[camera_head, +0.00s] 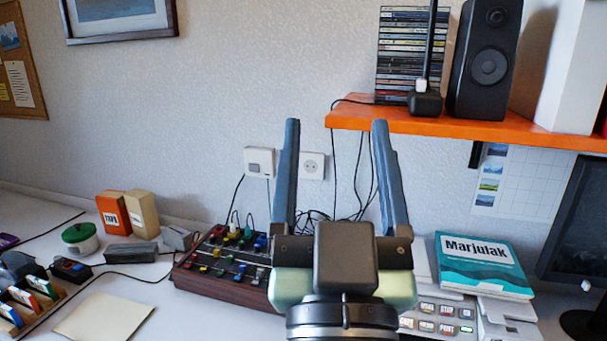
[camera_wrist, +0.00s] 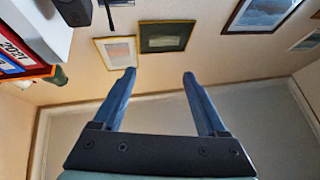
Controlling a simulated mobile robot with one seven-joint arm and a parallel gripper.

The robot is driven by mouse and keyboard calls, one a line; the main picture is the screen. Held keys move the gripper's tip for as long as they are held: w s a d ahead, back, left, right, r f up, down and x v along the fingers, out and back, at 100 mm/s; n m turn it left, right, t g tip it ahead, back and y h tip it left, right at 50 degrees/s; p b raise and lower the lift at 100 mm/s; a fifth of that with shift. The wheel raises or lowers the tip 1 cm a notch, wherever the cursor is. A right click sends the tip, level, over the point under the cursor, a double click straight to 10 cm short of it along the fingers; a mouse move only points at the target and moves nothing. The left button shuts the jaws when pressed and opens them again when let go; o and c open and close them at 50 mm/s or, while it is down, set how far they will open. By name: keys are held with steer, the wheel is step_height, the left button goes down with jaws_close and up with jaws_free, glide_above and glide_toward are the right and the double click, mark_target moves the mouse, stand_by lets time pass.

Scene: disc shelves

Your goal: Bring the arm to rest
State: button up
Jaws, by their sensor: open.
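My gripper (camera_head: 335,125) is raised in front of the wall, above the desk, with its two blue-grey fingers pointing up. The fingers are wide apart with nothing between them. In the wrist view my gripper (camera_wrist: 160,72) is also open and empty, with the wall and the ceiling area behind it. My gripper covers part of the desk and the cables behind it.
An orange shelf (camera_head: 450,126) at the upper right holds a stack of discs (camera_head: 400,50) and a black speaker (camera_head: 487,60). The white desk (camera_head: 195,318) carries a mixer (camera_head: 225,265), a teal book (camera_head: 483,265) and small boxes. Wall pictures (camera_wrist: 167,37) show in the wrist view.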

steer(key=s+a+r+t+p, duration=0.1)
steer(key=r+p, duration=0.5)
steer(key=r, duration=0.6)
steer(key=s+a+r+t+y+p, duration=0.1)
steer(key=s+r+t+p, duration=0.1)
steer(key=r+p, duration=0.5)
step_height(320, 180, up, 5)
steer(key=shift+s+a+f, duration=0.1)
steer(key=shift+s+a, duration=0.3)
steer(key=shift+s, duration=0.5)
steer(key=shift+c, duration=0.3)
